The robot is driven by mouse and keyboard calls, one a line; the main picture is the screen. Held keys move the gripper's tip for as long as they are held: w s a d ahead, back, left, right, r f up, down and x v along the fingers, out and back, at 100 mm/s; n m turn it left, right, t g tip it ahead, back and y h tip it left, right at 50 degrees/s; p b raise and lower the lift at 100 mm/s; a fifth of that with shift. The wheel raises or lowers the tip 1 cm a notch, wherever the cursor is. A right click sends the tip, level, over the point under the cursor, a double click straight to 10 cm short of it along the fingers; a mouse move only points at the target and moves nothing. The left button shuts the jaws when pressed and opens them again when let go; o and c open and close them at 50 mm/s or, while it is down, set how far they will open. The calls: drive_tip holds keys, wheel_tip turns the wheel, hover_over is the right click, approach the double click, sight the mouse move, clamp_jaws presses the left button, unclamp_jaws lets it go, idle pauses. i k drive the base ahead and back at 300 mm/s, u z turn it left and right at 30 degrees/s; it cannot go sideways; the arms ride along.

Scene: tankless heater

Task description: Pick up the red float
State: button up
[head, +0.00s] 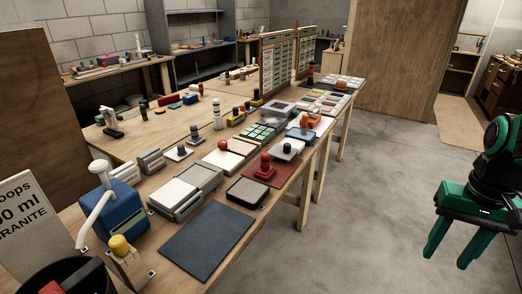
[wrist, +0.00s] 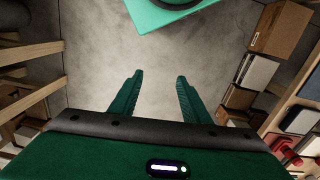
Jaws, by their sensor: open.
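A flat red plate with an upright red knob (head: 265,163) lies near the right edge of the long wooden workbench in the head view; it may be the red float, though I cannot be certain. A smaller red knob (head: 223,146) stands on a pale block just left of it. A low red block (head: 166,99) lies farther back on the bench. My gripper (head: 446,262) is open and empty over the floor, right of the bench and well apart from these. In the wrist view my gripper (wrist: 160,79) has nothing between its fingers, and a red object (wrist: 283,148) shows at lower right.
The workbench (head: 150,185) is crowded with blocks, pads and bottles. A dark slab (head: 207,243) and a blue box (head: 113,216) are at its near end. The concrete floor (head: 370,190) between bench and gripper is clear. A wooden partition (head: 395,60) stands behind.

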sight(265, 172)
drive_tip(key=u, duration=0.05)
drive_tip(key=k, duration=0.65)
drive_tip(key=z, duration=0.3)
drive_tip(key=i, duration=1.8)
drive_tip(key=u, duration=0.55)
